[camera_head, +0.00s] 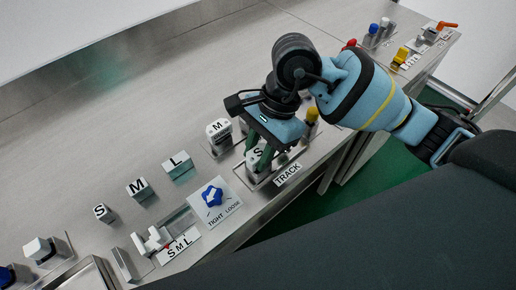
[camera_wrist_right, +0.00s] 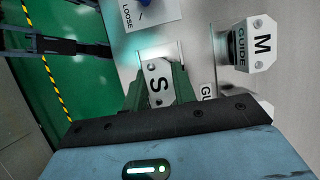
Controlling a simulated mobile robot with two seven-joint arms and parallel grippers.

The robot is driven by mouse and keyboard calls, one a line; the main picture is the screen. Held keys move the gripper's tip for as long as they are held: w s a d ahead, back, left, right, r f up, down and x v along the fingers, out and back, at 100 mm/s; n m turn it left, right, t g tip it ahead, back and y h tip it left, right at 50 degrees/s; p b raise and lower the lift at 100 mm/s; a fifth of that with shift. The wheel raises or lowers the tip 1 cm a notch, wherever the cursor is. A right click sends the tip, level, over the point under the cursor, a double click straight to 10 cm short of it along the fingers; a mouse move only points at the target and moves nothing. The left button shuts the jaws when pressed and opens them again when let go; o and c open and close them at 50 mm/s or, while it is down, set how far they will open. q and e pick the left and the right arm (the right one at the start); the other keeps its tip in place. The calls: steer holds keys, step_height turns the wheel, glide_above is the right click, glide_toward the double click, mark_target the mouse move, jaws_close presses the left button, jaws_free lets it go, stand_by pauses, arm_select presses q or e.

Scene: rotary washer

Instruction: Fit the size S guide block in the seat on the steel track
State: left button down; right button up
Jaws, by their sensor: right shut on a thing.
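My right gripper (camera_head: 260,157) points down over the steel track (camera_head: 259,180), by the TRACK label. It is shut on the size S guide block (camera_head: 257,152), a pale block with a black S on top. In the right wrist view the S block (camera_wrist_right: 158,82) sits between the green fingers of my right gripper (camera_wrist_right: 159,90). The block is at the track, but its underside and the seat are hidden, so I cannot tell whether it is seated. My left gripper is not in view.
The M guide block (camera_head: 218,131) stands close behind the gripper. Other S (camera_head: 104,213), M (camera_head: 138,188) and L (camera_head: 178,165) blocks stand left. A blue TIGHT/LOOSE knob (camera_head: 212,195) sits left of the track. A yellow-topped part (camera_head: 312,115) is close right. The bench behind is clear.

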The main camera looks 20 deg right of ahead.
steer(key=shift+f, duration=0.1)
steer(key=o, duration=1.1)
steer(key=shift+c, duration=0.2)
steer(key=v, duration=0.8)
steer(key=shift+s+f, duration=0.1)
steer(key=shift+f, duration=0.05)
